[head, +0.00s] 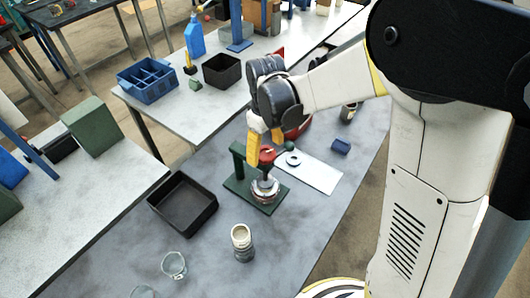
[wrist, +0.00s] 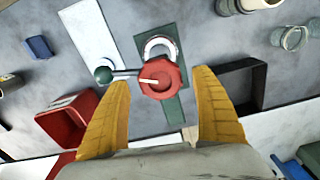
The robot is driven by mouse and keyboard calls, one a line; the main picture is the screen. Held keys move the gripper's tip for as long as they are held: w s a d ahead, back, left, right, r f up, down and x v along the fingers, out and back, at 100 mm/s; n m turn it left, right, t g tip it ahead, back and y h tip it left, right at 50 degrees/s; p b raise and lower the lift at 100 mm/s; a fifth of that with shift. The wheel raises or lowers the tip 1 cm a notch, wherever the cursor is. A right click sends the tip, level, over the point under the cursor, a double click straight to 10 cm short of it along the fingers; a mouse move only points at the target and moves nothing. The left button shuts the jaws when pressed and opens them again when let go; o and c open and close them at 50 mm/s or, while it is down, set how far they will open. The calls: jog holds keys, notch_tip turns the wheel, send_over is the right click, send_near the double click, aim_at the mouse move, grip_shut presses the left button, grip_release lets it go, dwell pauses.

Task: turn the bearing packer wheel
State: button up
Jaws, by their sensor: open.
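The bearing packer has a green stand (head: 262,203) on the grey table. Its red wheel (head: 267,158) sits above a pale metal ring (head: 265,188) on the base. In the wrist view the red wheel (wrist: 165,75) has a pale pointer mark and a crank arm reaching left to a dark green knob (wrist: 103,75). The knob also shows in the head view (head: 289,146). My gripper (head: 266,150) is open, its yellow fingers pointing down at the wheel. In the wrist view my gripper (wrist: 162,80) has one finger on each side of the wheel, with gaps showing.
A black tray (head: 183,203) lies left of the packer, and a cream-topped can (head: 242,242) stands in front. A white sheet (head: 312,172) and a blue block (head: 340,146) lie to the right. A red bin (wrist: 72,118) is close to the left finger in the wrist view.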

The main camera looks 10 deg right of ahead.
aim_at(266, 153)
jog(key=shift+f, duration=0.65)
jog(key=c, duration=1.2)
jog(key=o, duration=1.2)
notch_tip(266, 153, up, 12)
